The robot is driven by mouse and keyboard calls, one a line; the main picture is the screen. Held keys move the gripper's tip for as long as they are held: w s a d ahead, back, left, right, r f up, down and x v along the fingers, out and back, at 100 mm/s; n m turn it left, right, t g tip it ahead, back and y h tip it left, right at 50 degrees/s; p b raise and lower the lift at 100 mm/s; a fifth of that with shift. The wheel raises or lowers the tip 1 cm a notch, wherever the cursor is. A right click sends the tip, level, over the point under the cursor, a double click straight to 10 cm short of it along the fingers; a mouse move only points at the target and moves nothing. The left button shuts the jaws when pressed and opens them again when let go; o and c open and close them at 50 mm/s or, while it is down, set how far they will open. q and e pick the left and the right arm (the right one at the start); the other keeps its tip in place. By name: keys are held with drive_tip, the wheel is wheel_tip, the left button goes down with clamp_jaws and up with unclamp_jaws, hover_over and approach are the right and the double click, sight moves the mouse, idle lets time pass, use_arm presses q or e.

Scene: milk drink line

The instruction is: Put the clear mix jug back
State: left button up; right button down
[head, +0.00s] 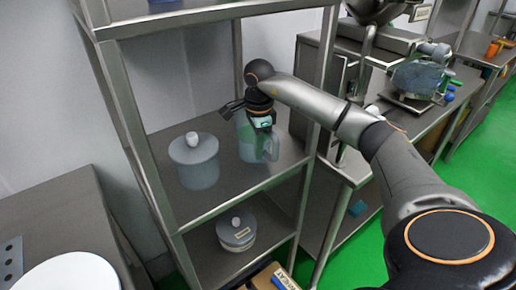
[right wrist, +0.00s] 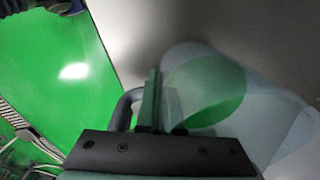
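The clear mix jug (head: 246,142) is a see-through, bluish jug with a side handle (head: 271,148). It is upright over the middle shelf (head: 228,186) of the metal rack; I cannot tell for sure that its base touches the shelf. My right gripper (head: 262,124) is at the handle side of the jug, reaching in from the right. In the right wrist view the jug's clear body (right wrist: 235,95) fills the right side, and the fingers (right wrist: 160,105) are close together on the handle (right wrist: 123,108). My left gripper is not in view.
A lidded translucent container (head: 195,162) stands left of the jug on the same shelf. Another lidded tub (head: 237,230) stands on the lower shelf. Rack posts (head: 322,75) flank the opening. A steel counter (head: 395,125) with equipment stands to the right.

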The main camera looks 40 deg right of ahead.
drive_tip(key=c, duration=1.1)
unclamp_jaws()
drive_tip(key=shift+s+r+p, duration=0.15)
drive_tip(key=shift+r+p, duration=0.15)
drive_tip(key=shift+r, duration=3.6)
